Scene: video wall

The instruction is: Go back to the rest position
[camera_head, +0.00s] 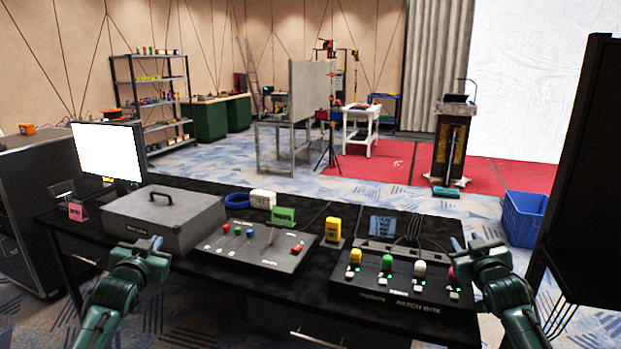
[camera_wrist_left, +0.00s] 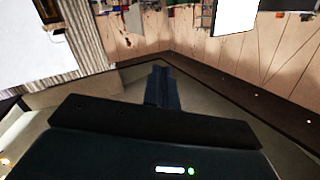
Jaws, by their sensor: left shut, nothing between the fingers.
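My left gripper (camera_head: 150,246) is at the front left of the black table, in front of the grey case (camera_head: 165,222). In the left wrist view its fingers (camera_wrist_left: 160,86) are together with nothing between them. My right gripper (camera_head: 462,244) is at the right end of the table, beside the patch box (camera_head: 400,290). It seems to hold nothing, but its fingers are too small to tell whether they are open or shut. Both grippers look raised above the tabletop.
A control box (camera_head: 255,247) with coloured buttons and a lever stands mid-table. A monitor (camera_head: 108,152) stands at the left. A yellow device (camera_head: 333,230) and green block (camera_head: 284,216) sit behind. A blue crate (camera_head: 523,218) is on the floor; a dark rack (camera_head: 590,170) is close at right.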

